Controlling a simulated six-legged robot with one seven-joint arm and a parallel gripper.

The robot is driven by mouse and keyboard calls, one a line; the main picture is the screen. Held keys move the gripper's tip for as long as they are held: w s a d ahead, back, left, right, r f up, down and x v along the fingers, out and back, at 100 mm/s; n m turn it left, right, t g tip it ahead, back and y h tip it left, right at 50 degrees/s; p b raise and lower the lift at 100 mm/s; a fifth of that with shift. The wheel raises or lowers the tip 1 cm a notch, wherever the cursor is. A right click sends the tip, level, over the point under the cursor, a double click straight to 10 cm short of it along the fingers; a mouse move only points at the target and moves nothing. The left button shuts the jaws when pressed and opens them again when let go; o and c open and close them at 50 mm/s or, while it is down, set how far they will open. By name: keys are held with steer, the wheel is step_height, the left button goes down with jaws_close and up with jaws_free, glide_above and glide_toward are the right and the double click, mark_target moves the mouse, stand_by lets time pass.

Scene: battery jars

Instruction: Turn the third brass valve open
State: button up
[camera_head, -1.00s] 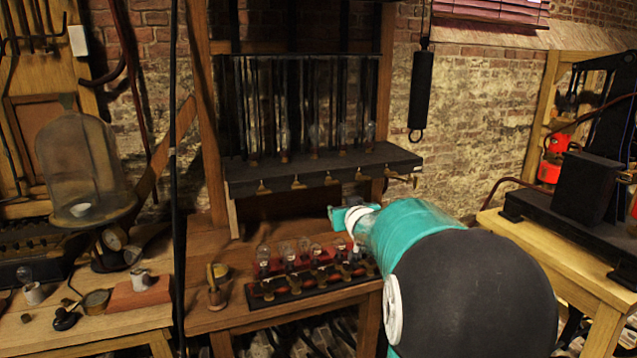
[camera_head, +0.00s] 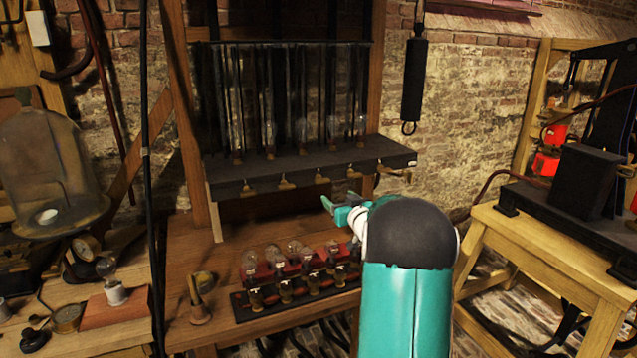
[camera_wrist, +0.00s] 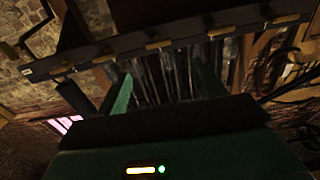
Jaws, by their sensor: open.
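A row of brass valves runs along the front edge of a dark shelf (camera_head: 300,168). The third brass valve (camera_head: 322,178) is the middle one; in the wrist view it shows as a small brass handle (camera_wrist: 158,44). My teal gripper (camera_head: 333,208) is open and empty, below and in front of the shelf, under the third and fourth valves. In the wrist view my gripper (camera_wrist: 162,69) has its two green fingers spread, with the middle valve beyond the gap and apart from them. The exact angle of the third handle is too small to tell.
Glass jars and dark rods (camera_head: 300,125) stand on the shelf. A rack of bulbs (camera_head: 300,280) sits on the bench below my gripper. A dark cylinder (camera_head: 413,85) hangs to the right of the shelf. A glass bell jar (camera_head: 50,170) stands at left.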

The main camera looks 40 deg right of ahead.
mark_target(324, 182)
steer(key=x, duration=1.2)
steer(key=shift+w+d, duration=0.2)
steer(key=shift+d, duration=0.1)
steer(key=c, duration=1)
